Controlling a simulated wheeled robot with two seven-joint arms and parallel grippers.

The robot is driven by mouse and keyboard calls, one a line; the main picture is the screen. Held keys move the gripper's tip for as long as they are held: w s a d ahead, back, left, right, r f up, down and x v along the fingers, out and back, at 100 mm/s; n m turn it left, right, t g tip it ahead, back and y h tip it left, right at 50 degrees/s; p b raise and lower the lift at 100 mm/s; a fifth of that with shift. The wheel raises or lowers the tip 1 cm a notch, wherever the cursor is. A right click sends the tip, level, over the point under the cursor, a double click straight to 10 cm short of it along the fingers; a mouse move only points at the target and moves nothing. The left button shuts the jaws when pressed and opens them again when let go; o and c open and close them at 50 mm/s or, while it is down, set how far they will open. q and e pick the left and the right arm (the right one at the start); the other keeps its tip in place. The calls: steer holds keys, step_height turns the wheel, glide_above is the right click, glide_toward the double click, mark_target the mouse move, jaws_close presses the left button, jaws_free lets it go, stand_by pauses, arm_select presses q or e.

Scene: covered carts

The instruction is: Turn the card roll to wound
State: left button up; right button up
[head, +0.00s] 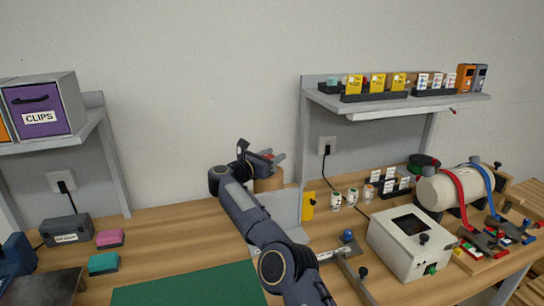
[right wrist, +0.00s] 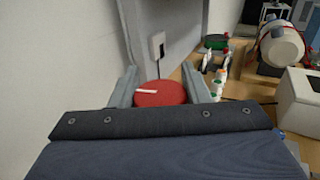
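The card roll (head: 268,183) is a brown upright cylinder at the back of the bench, left of the grey shelf's side panel. In the right wrist view its round red top (right wrist: 160,95) shows, with a white pointer mark toward the left. My right gripper (head: 262,158) is over the roll. In the right wrist view its two fingers (right wrist: 160,88) stand on either side of the red top, and the top fills the gap between them. The gripper partly hides the roll in the head view. Any marking for wound is not readable. My left gripper is not in view.
A white box (head: 408,243) and a cream drum (head: 447,190) with red and blue straps stand to the right. Small bottles (head: 352,196) stand near the wall. A green mat (head: 190,288) lies in front. Pink (head: 111,238) and teal blocks (head: 103,263) lie left.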

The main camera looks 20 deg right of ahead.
steer(key=o, duration=0.5)
steer(key=shift+c, duration=0.2)
steer(key=shift+s+a+f, duration=0.1)
steer(key=shift+a, duration=0.05)
steer(key=b+v, duration=0.4)
steer(key=v, duration=0.2)
steer(key=shift+a, duration=0.15)
steer(key=shift+s+a, duration=0.35)
steer(key=shift+a, duration=0.1)
